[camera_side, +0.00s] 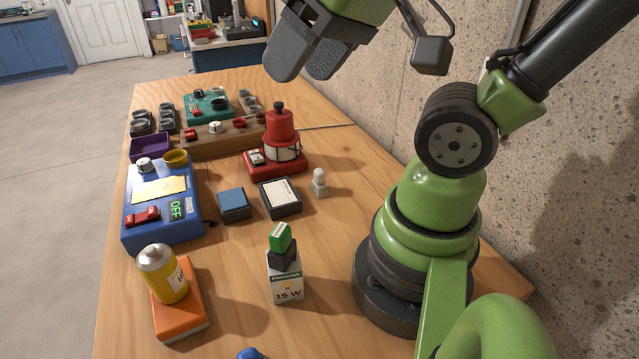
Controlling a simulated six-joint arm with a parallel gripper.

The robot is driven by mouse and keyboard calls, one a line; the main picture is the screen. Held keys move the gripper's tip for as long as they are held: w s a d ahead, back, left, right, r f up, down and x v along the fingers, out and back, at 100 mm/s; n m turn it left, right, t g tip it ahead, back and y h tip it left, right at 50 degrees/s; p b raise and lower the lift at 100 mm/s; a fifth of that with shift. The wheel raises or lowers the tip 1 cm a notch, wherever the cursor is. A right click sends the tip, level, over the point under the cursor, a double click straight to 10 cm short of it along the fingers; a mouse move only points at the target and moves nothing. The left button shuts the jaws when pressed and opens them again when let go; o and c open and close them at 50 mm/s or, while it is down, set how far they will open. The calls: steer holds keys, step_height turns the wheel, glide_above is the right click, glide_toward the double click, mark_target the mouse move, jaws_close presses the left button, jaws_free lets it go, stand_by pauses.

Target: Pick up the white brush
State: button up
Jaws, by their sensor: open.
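I cannot clearly make out a white brush. The only small loose whitish thing is a pawn-shaped piece (319,184) with a rounded top. It stands upright on the wooden table, right of a dark pad with a white top; I cannot tell whether it is the brush. My gripper (307,66) is open and empty at the top of the view. Its two dark grey fingers are apart, high above the table and touching nothing.
A red device (281,139) stands behind the whitish piece. The pad (280,197) and a blue block (234,204) lie to its left. A blue switch box (160,205), a yellow cylinder (163,275) on an orange block and a green-topped box (285,278) stand nearer. A concrete wall (375,95) bounds the right.

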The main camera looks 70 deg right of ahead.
steer(key=w+d+f+n+g+h, duration=0.2)
steer(key=w+d+f+n+g, duration=0.15)
steer(key=w+d, duration=0.2)
steer(key=n+g, duration=0.4)
steer(key=n, duration=0.5)
glide_above(319, 170)
steer(key=f, duration=1.9)
steer(key=shift+w+a, duration=0.15)
steer(key=shift+w, duration=0.05)
steer(key=shift+s+f, duration=0.15)
steer(key=shift+f, duration=1.3)
steer(key=shift+s+f, duration=0.1)
steer(key=shift+f, duration=1.3)
steer(key=shift+d, duration=0.2)
steer(key=c, duration=1)
steer(key=shift+r, duration=0.1)
